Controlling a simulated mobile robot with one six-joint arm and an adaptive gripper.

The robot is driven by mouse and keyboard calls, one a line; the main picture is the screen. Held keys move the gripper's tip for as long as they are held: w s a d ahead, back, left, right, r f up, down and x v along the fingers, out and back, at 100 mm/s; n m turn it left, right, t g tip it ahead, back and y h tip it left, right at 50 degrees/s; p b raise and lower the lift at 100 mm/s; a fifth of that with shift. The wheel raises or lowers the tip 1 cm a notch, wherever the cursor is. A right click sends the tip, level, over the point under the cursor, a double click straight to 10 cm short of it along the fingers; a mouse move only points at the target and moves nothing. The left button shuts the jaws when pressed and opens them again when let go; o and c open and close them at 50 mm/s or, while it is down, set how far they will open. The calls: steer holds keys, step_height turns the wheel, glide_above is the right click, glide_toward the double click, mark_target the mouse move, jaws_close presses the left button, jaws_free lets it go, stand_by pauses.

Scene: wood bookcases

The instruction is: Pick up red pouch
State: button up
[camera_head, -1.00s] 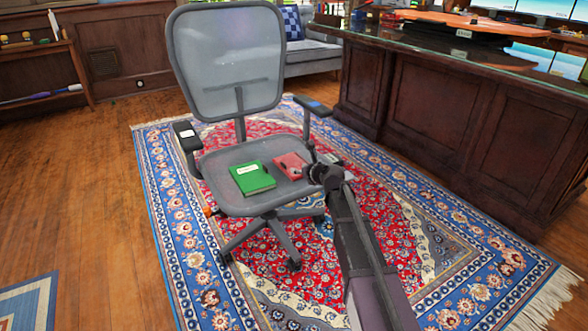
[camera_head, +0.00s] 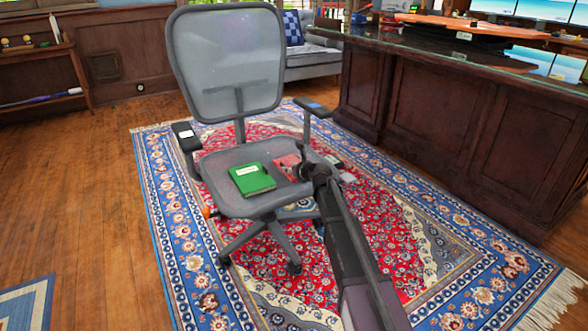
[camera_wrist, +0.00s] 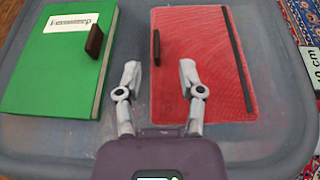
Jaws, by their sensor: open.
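The red pouch (camera_wrist: 205,65) lies flat on the seat of the office chair (camera_head: 225,165). In the wrist view it looks like a red book with a dark band along its right side and a small dark tab at its left edge. In the head view only part of the red pouch (camera_head: 287,163) shows; my arm hides the rest. My gripper (camera_wrist: 158,78) is open and empty. Its fingers appear over the near left part of the seat, the right finger in front of the pouch and the left finger in the gap beside the green book. I cannot tell the height.
A green book (camera_wrist: 60,60) with a white label lies left of the pouch; it also shows in the head view (camera_head: 252,179). The chair's armrests (camera_head: 312,107) flank the seat. A dark wooden desk (camera_head: 450,130) stands to the right.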

mark_target(284, 165)
steer(key=shift+a+b+x, duration=0.2)
steer(key=shift+b+x, duration=0.45)
steer(key=shift+x, duration=1.65)
steer(key=shift+r, duration=0.15)
jaws_close()
